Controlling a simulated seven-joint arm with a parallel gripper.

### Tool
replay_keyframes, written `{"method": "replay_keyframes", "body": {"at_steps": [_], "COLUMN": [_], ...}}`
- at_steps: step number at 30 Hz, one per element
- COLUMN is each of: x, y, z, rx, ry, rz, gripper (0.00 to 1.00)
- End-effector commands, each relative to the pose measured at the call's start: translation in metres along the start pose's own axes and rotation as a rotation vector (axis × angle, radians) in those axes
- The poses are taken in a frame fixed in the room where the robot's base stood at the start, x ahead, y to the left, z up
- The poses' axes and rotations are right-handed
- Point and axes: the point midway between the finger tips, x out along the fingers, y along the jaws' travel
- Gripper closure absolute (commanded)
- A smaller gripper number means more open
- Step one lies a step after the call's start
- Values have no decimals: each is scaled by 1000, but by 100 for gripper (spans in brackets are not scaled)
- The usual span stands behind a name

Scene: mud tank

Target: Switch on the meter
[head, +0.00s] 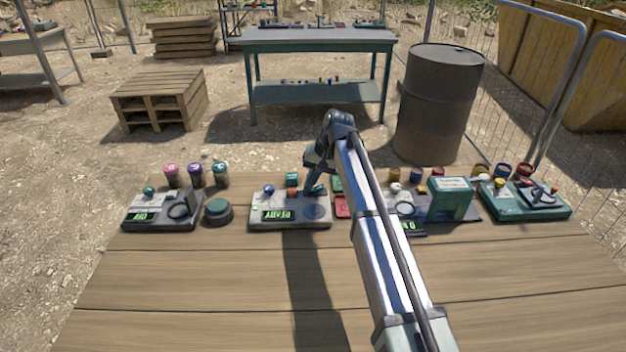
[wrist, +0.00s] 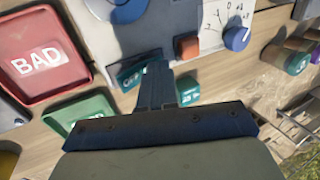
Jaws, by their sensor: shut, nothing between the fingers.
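A grey device (head: 290,224) with a lit green display, a blue knob (head: 269,190) and a round grey pad stands near the table's middle; I take it for the meter. My gripper (head: 312,190) is over the device's right rear part, fingers pointing down. In the wrist view my gripper (wrist: 155,72) is shut and empty, overlapping a teal block. I cannot tell whether the fingertips touch anything. The display text is too small to read surely.
A red tray marked BAD (wrist: 45,55) and a green tray (wrist: 80,115) lie beside the device. To the left are another display device (head: 160,224) and a round dark puck (head: 218,211). A green-topped device (head: 530,208) stands at right. The front planks are clear.

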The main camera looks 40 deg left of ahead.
Motion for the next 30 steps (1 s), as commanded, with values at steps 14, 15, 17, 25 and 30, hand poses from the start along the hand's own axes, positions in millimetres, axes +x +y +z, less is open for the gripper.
{"method": "replay_keyframes", "body": {"at_steps": [14,15,17,25,30], "x": [-4,-5,-6,-9,-9], "y": [8,9,11,16,16], "z": [0,0,0,0,0], "rx": [3,3,3,3,2], "ry": [1,1,1,0,1], "rz": [-3,-3,-4,-4,-4], "gripper": [100,100,100,100,100]}}
